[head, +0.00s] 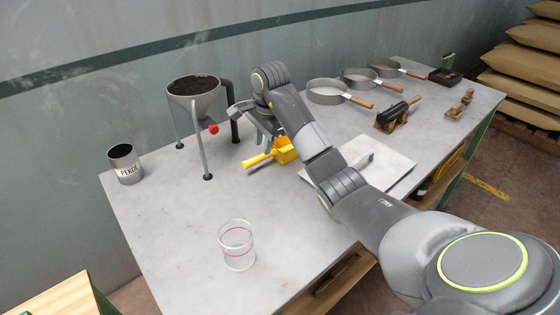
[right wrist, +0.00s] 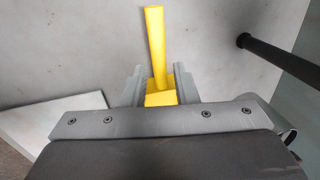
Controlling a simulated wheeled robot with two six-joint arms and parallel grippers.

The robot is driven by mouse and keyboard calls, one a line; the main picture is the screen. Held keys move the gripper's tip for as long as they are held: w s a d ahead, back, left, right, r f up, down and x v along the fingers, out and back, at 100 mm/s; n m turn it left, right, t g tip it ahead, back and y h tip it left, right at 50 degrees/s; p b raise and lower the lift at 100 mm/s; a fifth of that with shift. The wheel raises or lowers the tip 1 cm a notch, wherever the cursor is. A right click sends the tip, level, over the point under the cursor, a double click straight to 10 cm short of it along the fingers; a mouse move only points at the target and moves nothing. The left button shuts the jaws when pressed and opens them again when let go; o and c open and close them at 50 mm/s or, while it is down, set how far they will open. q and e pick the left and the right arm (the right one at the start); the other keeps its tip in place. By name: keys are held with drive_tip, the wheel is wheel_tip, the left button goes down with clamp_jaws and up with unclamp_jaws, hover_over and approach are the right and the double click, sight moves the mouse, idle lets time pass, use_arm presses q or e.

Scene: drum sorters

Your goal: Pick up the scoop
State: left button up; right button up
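The yellow scoop (head: 284,152) lies on the grey table, its handle (head: 259,160) pointing to the left in the head view. My right gripper (head: 262,130) is over the scoop, open, and hides part of it. In the right wrist view the scoop's handle (right wrist: 156,45) points up the picture, and its yellow body (right wrist: 161,98) shows between the two fingers of my right gripper (right wrist: 157,72). The fingers stand on either side with a gap around the handle; whether they touch the body I cannot tell. My left gripper is not in view.
A hopper of dark material (head: 194,88) on legs stands left of the scoop. A white board (head: 385,170) lies to its right. A dark tin (head: 125,163) and a clear beaker (head: 238,246) stand on the table. Several sieves (head: 327,92) and a brush (head: 397,112) are farther back.

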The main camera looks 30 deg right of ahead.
sight(261, 156)
drive_tip(key=shift+w+f+b, duration=0.15)
drive_tip(key=shift+f+b, duration=0.15)
drive_tip(key=shift+f, duration=0.3)
drive_tip(key=f, duration=0.5)
drive_tip(key=shift+w+a+p, duration=0.3)
drive_tip(key=shift+w+p, duration=0.05)
clamp_jaws()
